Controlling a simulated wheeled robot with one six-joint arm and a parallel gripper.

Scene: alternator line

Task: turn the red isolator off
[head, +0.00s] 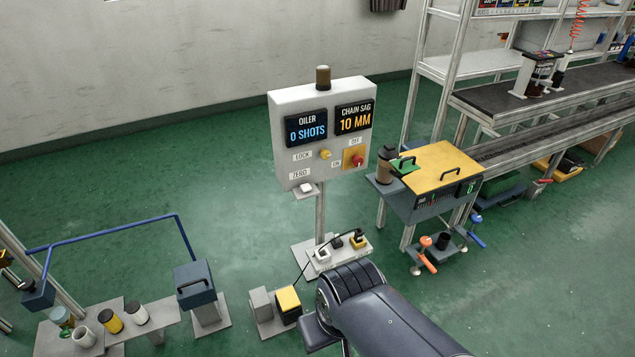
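The red isolator (358,160) is a small red knob on a yellow plate, at the lower right of the grey control panel (284,152). An OFF label is above it and an ON label is at its lower left. The knob is too small to tell which label it points to. The panel stands upright on a post and faces me. My dark arm (385,318) is at the bottom centre, below and in front of the panel, apart from the isolator. My gripper's fingers do not show.
The panel also carries a yellow LOCK knob (325,154), a ZERO button (306,187) and two displays reading 0 SHOTS and 10 MM. A yellow-topped bench (440,165) stands close at the right. Small blocks and plugs sit around the post's foot.

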